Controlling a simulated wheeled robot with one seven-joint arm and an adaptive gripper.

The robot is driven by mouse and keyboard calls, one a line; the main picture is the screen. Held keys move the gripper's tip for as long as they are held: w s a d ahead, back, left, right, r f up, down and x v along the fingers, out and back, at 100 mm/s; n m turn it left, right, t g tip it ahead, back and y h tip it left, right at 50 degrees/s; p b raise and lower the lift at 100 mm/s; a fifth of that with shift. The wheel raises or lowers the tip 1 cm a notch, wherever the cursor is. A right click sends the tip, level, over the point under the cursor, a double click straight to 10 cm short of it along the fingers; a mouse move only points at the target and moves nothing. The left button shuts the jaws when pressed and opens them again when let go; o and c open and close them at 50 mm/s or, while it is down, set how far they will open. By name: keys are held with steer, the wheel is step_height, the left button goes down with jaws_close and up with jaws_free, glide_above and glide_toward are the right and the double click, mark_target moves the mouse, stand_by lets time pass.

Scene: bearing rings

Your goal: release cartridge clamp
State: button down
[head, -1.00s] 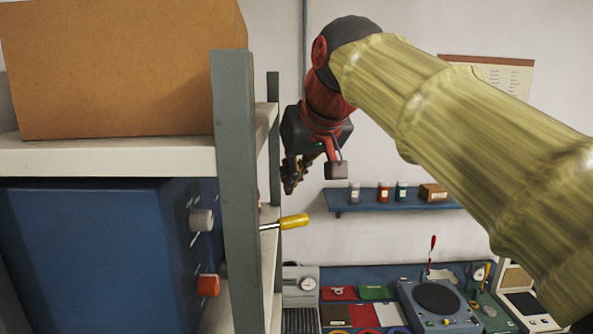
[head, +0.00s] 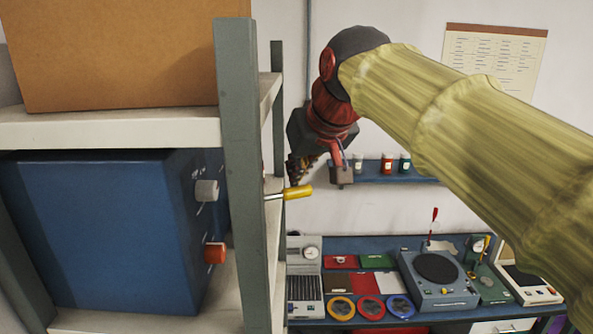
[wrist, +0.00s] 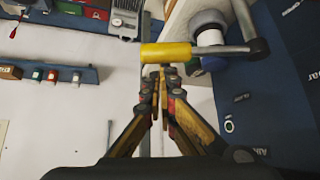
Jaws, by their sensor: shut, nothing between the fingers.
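A yellow-handled lever (head: 298,192) sticks out on a metal rod past the grey shelf post. In the wrist view the yellow handle (wrist: 165,52) lies crosswise, with a metal arm running right to a joint by the blue cabinet (wrist: 285,70). My gripper (head: 297,180) is beside the handle in the head view. In the wrist view my gripper (wrist: 160,76) is shut and empty, its fingertips just below the handle. Whether they touch it I cannot tell. The blue cabinet (head: 95,230) stands on the rack; the post hides the lever's mount in the head view.
The rack post (head: 238,170) stands close left of my gripper. A cardboard box (head: 125,60) sits on the upper shelf. A blue wall shelf (head: 390,177) with jars is behind. Below is a blue bench with a turntable-like device (head: 437,280) and several coloured rings. Grey and red knobs project from the cabinet.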

mark_target(302, 189)
steer(key=s+b, duration=0.1)
steer(key=s, duration=0.1)
steer(key=s+d+b, duration=0.1)
steer(key=s, duration=0.1)
steer(key=shift+s+d+f, duration=0.15)
steer(key=shift+s+d, duration=0.05)
steer(key=shift+s, duration=0.05)
steer(key=shift+w, duration=0.1)
steer(key=shift+w, duration=0.1)
